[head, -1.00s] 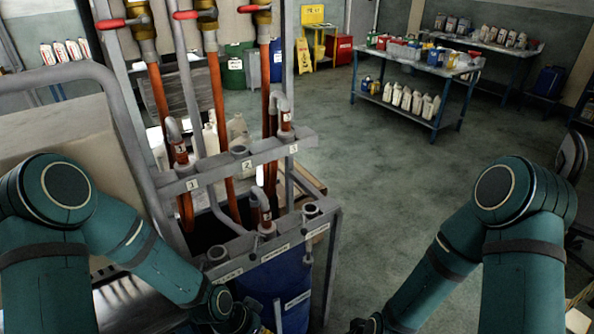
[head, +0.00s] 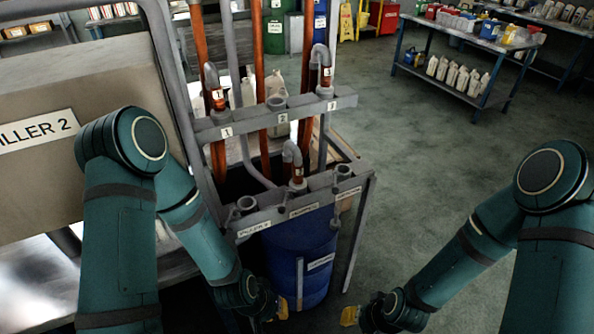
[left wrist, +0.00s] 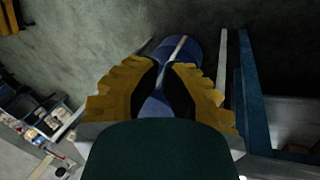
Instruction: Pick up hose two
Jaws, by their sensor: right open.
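The hose in the middle socket of the front bar (head: 297,168), with a grey bent nozzle and orange pipe, looks to be hose two; its small label is hard to read. Slot 2 (head: 277,104) on the upper rack bar is empty, while slots 1 and 3 hold hose one (head: 215,88) and hose three (head: 325,72). My left gripper (head: 281,309) is low in front of the blue drum, below and apart from the hose. Its yellow fingers are spread and empty in the left wrist view (left wrist: 165,75). My right gripper (head: 352,316) is open, low and to the right.
The blue drum (head: 300,250) stands under the front bar (head: 260,222). Grey frame posts and vertical orange pipes surround the hoses. The filler box (head: 40,135) is at left. Open floor (head: 430,160) lies to the right, with a table of bottles (head: 470,40) behind.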

